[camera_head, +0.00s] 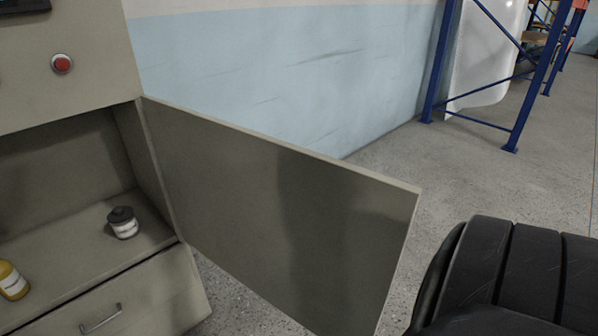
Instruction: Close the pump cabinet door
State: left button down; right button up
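The pump cabinet (70,90) is a beige-grey metal cabinet at the left of the head view. Its door (235,205) stands wide open, hinged at the right side of the opening and reaching out toward the right foreground. The open compartment (75,238) shows a small jar with a dark lid (123,223) and a yellow bottle (12,281) on its floor. A black ribbed arm part of mine fills the lower right corner, just right of the door's free edge. Neither gripper shows.
A drawer with a metal handle (101,319) is below the compartment. A red button (62,63) is on the upper panel. A blue rack (483,75) holding a white shell (484,50) stands at the back right. Grey floor (400,150) is clear between door and rack.

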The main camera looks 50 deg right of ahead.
aim_at(321, 239)
jog(key=k+l+u, duration=0.15)
jog(key=l, duration=0.25)
jog(key=l+u, duration=0.1)
jog(key=l, duration=0.35)
jog(key=k+l+u, duration=0.15)
jog(key=l, duration=0.2)
jog(key=k+l+u, duration=0.1)
jog(key=l, duration=0.3)
jog(key=k+l+u, duration=0.15)
jog(key=l+u, duration=0.15)
jog(key=l, duration=1.05)
jog(key=k+l+u, duration=0.15)
jog(key=k+l, duration=0.2)
jog(key=k+l+u, duration=0.15)
jog(key=k, duration=0.4)
jog(key=l, duration=0.1)
